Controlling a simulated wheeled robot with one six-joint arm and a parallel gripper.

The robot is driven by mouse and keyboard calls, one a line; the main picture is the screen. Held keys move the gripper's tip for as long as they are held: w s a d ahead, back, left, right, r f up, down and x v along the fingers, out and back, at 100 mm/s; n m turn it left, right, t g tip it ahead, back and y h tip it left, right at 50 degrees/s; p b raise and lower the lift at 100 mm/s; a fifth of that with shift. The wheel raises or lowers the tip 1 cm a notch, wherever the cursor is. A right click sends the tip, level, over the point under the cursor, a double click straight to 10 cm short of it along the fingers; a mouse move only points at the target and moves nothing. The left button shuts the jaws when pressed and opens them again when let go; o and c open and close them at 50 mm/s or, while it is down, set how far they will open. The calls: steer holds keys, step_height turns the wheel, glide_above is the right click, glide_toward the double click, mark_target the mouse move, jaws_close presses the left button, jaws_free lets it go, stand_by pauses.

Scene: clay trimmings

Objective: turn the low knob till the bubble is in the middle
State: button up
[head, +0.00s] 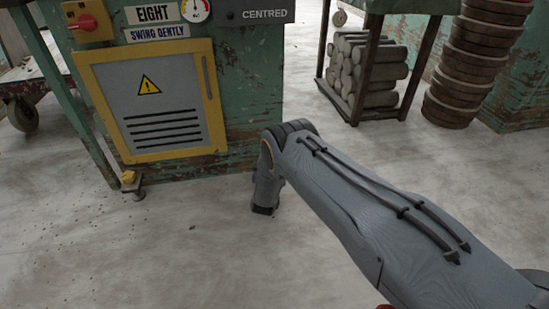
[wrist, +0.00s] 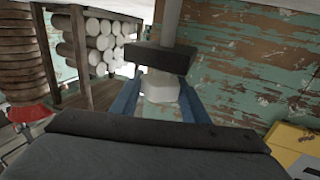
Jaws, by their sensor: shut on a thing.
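My gripper (wrist: 161,79) shows in the wrist view, with its two blue fingers on either side of a pale, faceted low knob (wrist: 159,90) and shut on it. A dark block and a grey post stand just beyond the knob in that view. In the head view my arm reaches down beside the green machine (head: 255,105), and its links hide the knob and my fingers. No bubble shows in either view. A grey plate marked CENTRED (head: 264,15) is at the top of the machine, with a small dark spot at its left.
A yellow-framed panel (head: 155,105) is on the machine's front. A yellow-topped foot (head: 129,178) stands at its lower left corner. A rack of grey cylinders (head: 368,70) and a stack of round brown slabs (head: 468,62) stand behind, right. The floor in front is clear.

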steer(key=o, duration=1.1)
steer(key=shift+c, duration=0.2)
steer(key=s+p, duration=0.3)
steer(key=s, duration=0.4)
steer(key=shift+s+a+p, duration=0.3)
steer(key=shift+s+p, duration=0.05)
